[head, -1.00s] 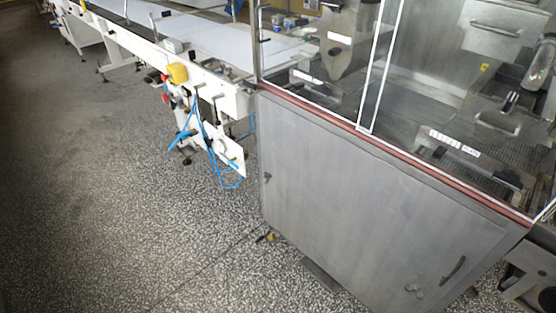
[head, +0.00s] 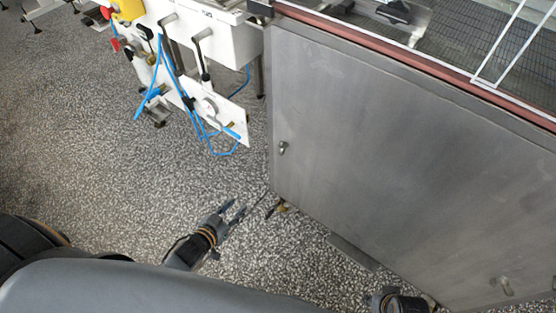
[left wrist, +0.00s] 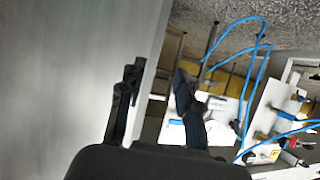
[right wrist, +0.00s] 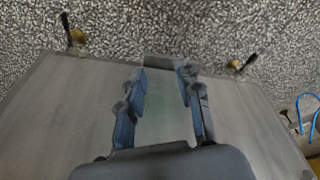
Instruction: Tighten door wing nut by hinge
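The grey steel cabinet door (head: 400,150) fills the right of the head view. A small metal fitting (head: 282,148) sits near its left edge, and a second one (head: 502,287) sits low at the right; I cannot tell from here which is the wing nut by the hinge. My left gripper (head: 235,212) is open and empty over the floor, left of the door's lower corner. Its spread fingers (left wrist: 158,75) also show in the left wrist view. My right gripper (right wrist: 162,78) is open and empty in front of a steel panel; in the head view only its wrist shows.
A white conveyor frame (head: 215,40) with blue hoses (head: 165,70) and a yellow box (head: 128,8) stands left of the cabinet. A brass-coloured part (head: 281,207) is by the cabinet's lower corner. The speckled floor (head: 100,150) at the left is clear.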

